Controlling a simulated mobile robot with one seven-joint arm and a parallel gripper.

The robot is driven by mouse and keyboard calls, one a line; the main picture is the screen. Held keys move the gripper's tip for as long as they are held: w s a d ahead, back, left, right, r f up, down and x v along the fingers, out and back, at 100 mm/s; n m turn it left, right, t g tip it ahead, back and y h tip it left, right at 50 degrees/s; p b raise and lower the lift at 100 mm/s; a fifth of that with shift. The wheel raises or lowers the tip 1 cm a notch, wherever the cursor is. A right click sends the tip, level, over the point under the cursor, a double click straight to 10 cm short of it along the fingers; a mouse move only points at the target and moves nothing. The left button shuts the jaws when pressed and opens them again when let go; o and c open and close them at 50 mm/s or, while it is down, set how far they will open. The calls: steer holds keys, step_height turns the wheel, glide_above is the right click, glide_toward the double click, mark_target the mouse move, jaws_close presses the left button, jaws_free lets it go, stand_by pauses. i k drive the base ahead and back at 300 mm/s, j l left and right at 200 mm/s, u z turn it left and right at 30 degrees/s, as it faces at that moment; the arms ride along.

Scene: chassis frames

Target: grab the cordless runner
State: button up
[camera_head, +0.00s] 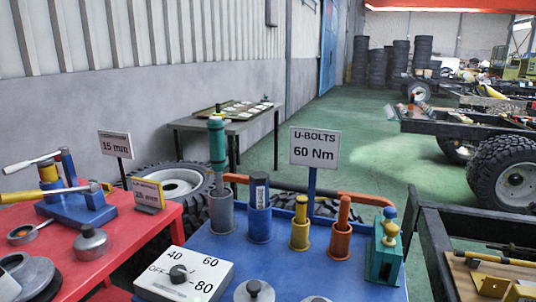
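Several upright tools stand in round holders on the blue table (310,272). A tall green-handled tool (217,145) stands in a grey holder (221,212) at the left. Next to it a dark blue tool (260,185) stands in a blue holder (259,223). A yellow tool (301,207) and an orange tool (343,212) stand in matching holders to the right. I cannot tell for certain which is the cordless runner. My gripper is not in view.
A U-BOLTS 60 Nm sign (314,147) rises behind the holders. A dial box (184,275) sits at the blue table's front left. A red table (135,228) with a blue press (78,205) is at left. A dark chassis frame (433,240) stands close at right.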

mark_target(216, 126)
steer(key=i+j+z, duration=0.1)
steer(key=j+z, duration=0.65)
steer(key=j, duration=0.15)
steer(key=i+j, duration=0.05)
